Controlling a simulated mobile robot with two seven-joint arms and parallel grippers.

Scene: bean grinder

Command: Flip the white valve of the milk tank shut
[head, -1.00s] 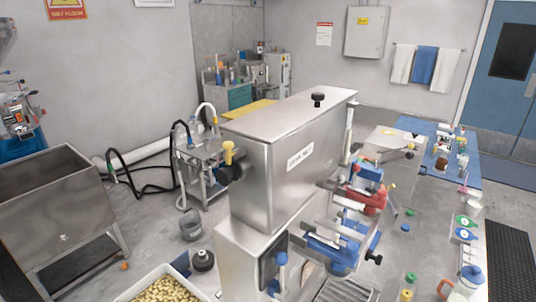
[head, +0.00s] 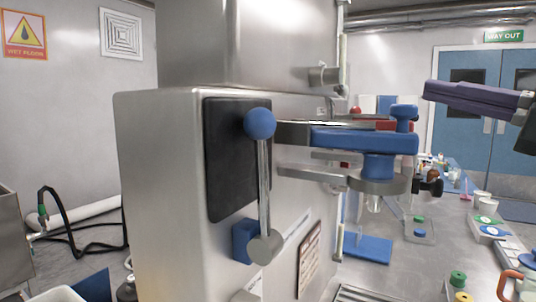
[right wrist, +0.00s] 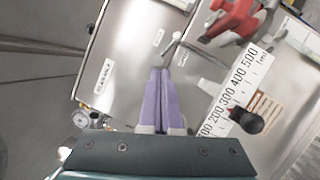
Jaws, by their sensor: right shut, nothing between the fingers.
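My right gripper (head: 428,90) comes in from the right edge in the head view, its purple fingers in mid-air. In the right wrist view the same fingers (right wrist: 160,72) are shut together and empty, pointing at steel housings. Just beyond their tips is a small pale lever with a round end (right wrist: 173,40). A white stub (right wrist: 210,86) sits right of the fingers, by a scale strip (right wrist: 238,85) marked in ml. I cannot tell which of these is the white valve. The milk tank is not clearly identifiable in the head view. My left gripper is not in view.
A large steel machine (head: 150,190) fills the middle of the head view, with a blue-ball lever (head: 260,123) and a blue clamp (head: 365,140) on it. A red fitting (right wrist: 235,18) and a black knob (right wrist: 248,120) show in the right wrist view. Cups (head: 482,198) stand on the right.

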